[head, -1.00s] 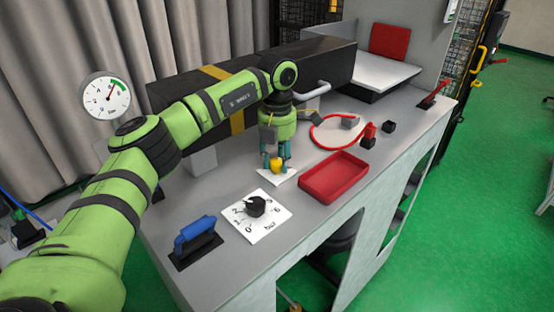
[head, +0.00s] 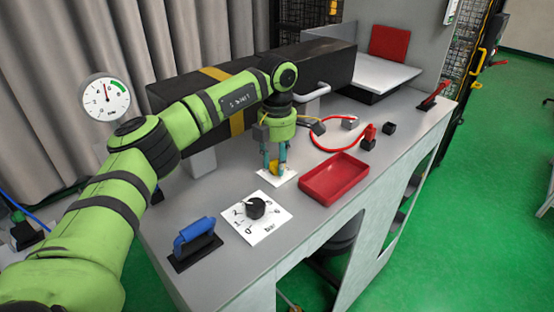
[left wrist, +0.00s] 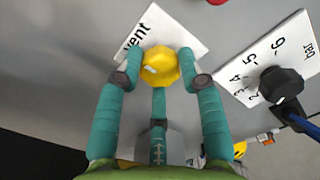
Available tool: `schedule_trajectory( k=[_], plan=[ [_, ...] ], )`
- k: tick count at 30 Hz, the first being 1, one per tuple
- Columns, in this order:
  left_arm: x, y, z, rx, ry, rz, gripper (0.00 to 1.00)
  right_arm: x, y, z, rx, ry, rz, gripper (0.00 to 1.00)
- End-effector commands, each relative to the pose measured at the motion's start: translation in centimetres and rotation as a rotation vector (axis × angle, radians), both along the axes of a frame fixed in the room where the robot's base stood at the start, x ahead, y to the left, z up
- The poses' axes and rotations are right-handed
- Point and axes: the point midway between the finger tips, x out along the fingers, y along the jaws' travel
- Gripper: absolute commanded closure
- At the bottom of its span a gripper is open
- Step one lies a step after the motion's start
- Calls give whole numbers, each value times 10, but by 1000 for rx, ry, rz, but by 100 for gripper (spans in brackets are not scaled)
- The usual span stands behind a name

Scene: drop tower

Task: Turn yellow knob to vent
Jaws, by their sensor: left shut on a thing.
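The yellow knob (left wrist: 160,65) stands on a white card marked "vent" (left wrist: 176,28) in the left wrist view. In the head view the card (head: 290,178) shows under my gripper and the knob is mostly hidden by the fingers. My left gripper (left wrist: 160,68) points down at the knob, with its teal fingers closed around it; it also shows in the head view (head: 276,168). My right gripper is not in view. A round white gauge (head: 106,98) stands at the left, its needle pointing nearly straight up.
A black knob (head: 255,208) on a white "bar" scale card and a blue handle (head: 195,235) lie nearer on the grey bench. An empty red tray (head: 335,178) is right of the gripper. A red cable (head: 325,145) lies behind it.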

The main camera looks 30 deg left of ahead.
Motion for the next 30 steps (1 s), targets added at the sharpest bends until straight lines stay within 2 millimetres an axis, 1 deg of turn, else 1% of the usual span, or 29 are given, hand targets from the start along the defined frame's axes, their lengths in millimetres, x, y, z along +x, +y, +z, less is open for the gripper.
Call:
schedule_trajectory(
  k=[1,5,6,7,8,15,17,20,23,30],
  plan=[
    [-3,-1,-5,1,15,-5,94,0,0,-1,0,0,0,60],
    [-3,-1,-5,1,15,-5,94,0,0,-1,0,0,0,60],
    [-3,-1,-5,1,15,-5,53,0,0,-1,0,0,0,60],
    [-3,-1,-5,1,15,-5,41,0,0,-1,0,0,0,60],
    [-3,-1,-5,1,14,-5,38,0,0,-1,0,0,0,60],
    [-1,-1,-2,0,6,-2,38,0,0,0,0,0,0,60],
    [-1,-1,-2,0,6,-2,38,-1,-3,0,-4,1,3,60],
    [0,-1,4,0,3,-1,38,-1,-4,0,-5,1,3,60],
    [0,-1,18,-1,0,-1,38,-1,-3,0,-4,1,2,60],
    [1,-1,69,-1,1,-2,38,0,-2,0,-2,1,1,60]
  ],
)
